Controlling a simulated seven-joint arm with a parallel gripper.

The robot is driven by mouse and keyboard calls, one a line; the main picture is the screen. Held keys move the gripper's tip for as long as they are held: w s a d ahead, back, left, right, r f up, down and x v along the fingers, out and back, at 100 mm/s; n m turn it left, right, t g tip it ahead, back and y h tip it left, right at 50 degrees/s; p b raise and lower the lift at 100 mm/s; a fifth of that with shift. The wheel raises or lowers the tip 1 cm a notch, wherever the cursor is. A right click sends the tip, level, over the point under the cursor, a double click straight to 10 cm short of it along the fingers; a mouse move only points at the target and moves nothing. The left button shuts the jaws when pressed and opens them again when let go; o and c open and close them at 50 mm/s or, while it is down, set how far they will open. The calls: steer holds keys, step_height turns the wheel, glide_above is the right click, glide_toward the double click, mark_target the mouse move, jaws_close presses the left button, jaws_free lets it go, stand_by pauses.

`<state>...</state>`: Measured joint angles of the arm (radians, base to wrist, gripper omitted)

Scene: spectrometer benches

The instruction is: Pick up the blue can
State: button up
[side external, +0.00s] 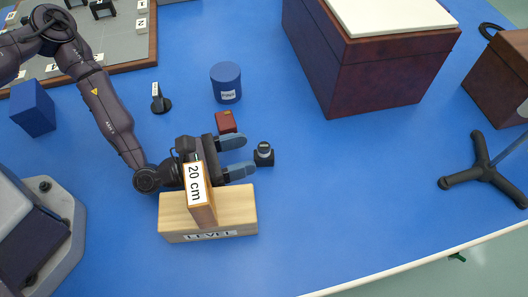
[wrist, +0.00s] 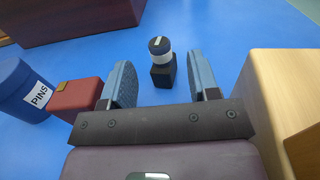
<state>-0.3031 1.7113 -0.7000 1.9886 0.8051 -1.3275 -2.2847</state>
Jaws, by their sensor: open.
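The blue can (side external: 226,83), a cylinder with a white label, stands upright on the blue table, beyond the far finger of my gripper. In the wrist view the can (wrist: 14,92) is at the left edge, partly cut off, and its label reads PINS. My gripper (side external: 246,154) is low over the table, its fingers pointing right. In the wrist view the gripper (wrist: 159,82) is open with nothing held. The can is outside the fingers, to their left. A small red box (wrist: 78,98) is between the can and the left finger.
A small dark block with a white-banded round top (side external: 263,154) stands just ahead of the fingertips. A wooden LEVEL block (side external: 236,206) with an upright 20 cm board (side external: 201,190) is close beside my gripper.

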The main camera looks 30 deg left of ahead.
mark_target(258, 150)
steer(key=shift+x, duration=2.4)
steer(key=c, duration=1)
